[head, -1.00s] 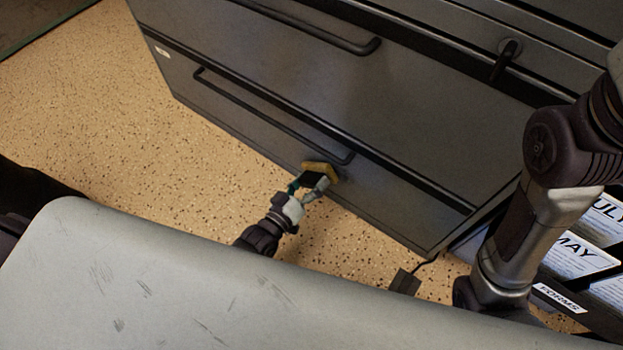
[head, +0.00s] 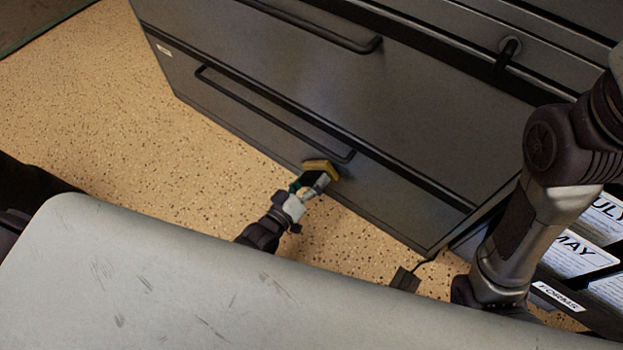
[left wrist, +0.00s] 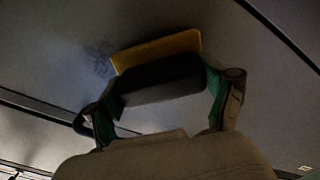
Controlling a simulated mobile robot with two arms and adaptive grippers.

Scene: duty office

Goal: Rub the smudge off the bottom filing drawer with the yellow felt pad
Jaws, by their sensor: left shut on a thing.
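The yellow felt pad (head: 321,167) has a dark block as its back; it also shows in the left wrist view (left wrist: 157,50). My left gripper (head: 311,186) is shut on the dark back, one finger at each end in the left wrist view (left wrist: 164,88). The pad's yellow face is at the front of the bottom filing drawer (head: 270,128), below the right end of its handle. I cannot tell if it presses. A dark smudge (left wrist: 98,60) shows on the drawer beside the pad's left end. My right gripper is out of view.
The drawer's long black bar handle (head: 270,115) lies just above the pad. A black rack with month-labelled papers (head: 580,250) stands at the right, near my right arm. A small dark box with a cable (head: 404,281) is on the floor. Speckled floor at left is clear.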

